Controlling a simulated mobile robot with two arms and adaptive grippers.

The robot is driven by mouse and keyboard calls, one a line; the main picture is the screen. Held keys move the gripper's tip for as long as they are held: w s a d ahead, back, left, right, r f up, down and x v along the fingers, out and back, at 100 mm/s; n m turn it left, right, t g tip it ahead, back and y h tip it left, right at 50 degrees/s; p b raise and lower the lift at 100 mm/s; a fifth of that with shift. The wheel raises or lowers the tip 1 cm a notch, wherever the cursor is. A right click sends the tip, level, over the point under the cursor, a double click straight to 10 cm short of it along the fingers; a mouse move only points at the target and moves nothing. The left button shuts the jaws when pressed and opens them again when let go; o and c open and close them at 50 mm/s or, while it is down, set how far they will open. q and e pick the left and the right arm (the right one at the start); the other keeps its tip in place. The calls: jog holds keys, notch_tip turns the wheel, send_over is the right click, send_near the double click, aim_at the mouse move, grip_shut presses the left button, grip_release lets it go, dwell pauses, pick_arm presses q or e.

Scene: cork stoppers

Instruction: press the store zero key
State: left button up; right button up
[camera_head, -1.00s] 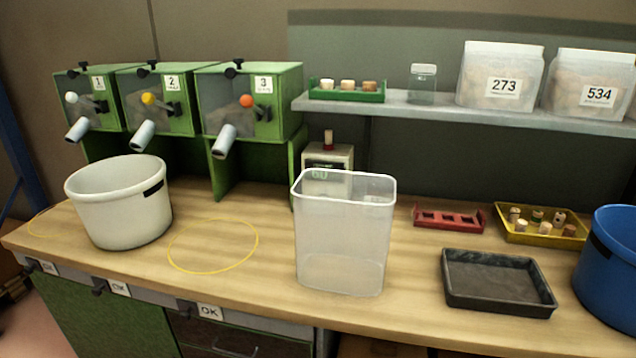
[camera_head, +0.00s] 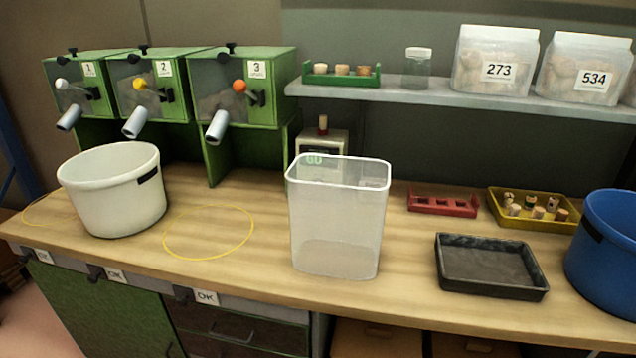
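A small pale device with a lit green display (camera_head: 315,160) stands at the back of the bench, right of the green dispensers. A cork (camera_head: 323,124) stands on or just behind its top. A clear plastic bin (camera_head: 335,235) stands in front of it and hides its lower part. The display shows through the bin's rim and seems to read 0.0, though blurred. I cannot make out a store zero key. Neither of my grippers is in view.
Three green dispensers (camera_head: 240,65) stand at the back left. On the wooden bench are a white tub (camera_head: 112,195), a black tray (camera_head: 490,285), a red rack (camera_head: 442,208), a yellow tray with corks (camera_head: 495,212) and a blue tub (camera_head: 605,260). A yellow ring marks bare bench.

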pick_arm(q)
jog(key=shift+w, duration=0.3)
